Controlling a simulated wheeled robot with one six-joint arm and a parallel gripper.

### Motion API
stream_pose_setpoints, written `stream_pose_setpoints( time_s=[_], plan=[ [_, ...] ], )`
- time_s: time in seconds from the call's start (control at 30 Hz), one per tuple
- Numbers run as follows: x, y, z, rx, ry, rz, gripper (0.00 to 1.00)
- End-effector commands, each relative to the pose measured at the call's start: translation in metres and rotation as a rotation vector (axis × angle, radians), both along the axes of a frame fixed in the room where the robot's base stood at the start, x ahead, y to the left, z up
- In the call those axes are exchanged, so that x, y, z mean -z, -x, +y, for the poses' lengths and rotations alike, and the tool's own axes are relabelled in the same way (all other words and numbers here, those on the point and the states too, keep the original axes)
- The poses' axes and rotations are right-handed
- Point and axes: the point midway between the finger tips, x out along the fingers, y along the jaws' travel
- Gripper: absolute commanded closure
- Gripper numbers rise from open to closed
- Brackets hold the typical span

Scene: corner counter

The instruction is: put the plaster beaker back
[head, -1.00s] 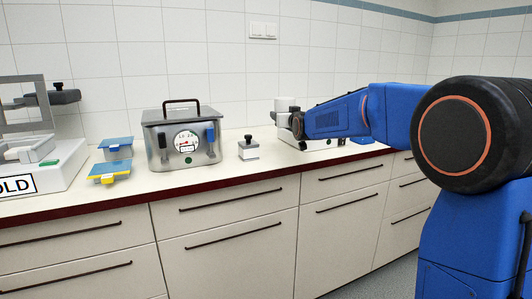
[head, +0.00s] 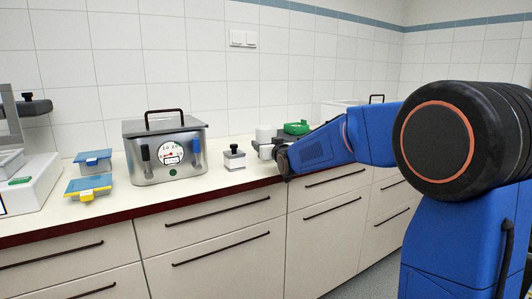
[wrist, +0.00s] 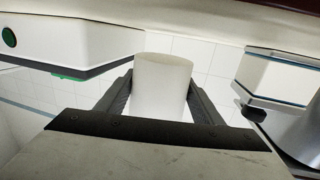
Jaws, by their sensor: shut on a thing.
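The plaster beaker (head: 263,134) is a plain white cylinder. My gripper (head: 267,150) is shut on it, with the beaker upright above the counter top, just right of a small white box with a black knob. The head view does not show clearly how high it is held. In the wrist view the beaker (wrist: 162,88) stands between the two dark fingers of my gripper (wrist: 160,100), one finger on each side.
The small knobbed box (head: 234,158) and a steel container with a dial (head: 165,155) stand to the left. Blue-lidded (head: 93,160) and yellow-edged (head: 88,187) boxes are farther left. A green ring-like thing (head: 297,128) is behind my arm. The cream counter (head: 215,178) has bare front space.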

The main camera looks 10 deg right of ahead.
Motion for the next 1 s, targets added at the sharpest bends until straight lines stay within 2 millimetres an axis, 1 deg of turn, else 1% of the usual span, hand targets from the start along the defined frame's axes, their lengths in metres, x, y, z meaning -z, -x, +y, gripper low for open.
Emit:
stream_pose_setpoints(
  time_s=[0.2, 0.63, 0.67, 0.7, 0.73, 1.0],
  plan=[
    [0.027, 0.0, 0.0, 0.0, -0.001, 0.002, 0.73],
    [0.032, 0.0, 0.0, 0.0, -0.001, 0.0, 0.73],
    [0.032, 0.0, 0.0, 0.0, -0.001, 0.001, 0.32],
    [0.032, 0.0, 0.0, 0.0, -0.001, 0.001, 0.23],
    [0.032, 0.0, 0.0, 0.0, -0.001, 0.001, 0.21],
    [0.032, 0.0, 0.0, 0.0, -0.001, 0.001, 0.21]
  ],
)
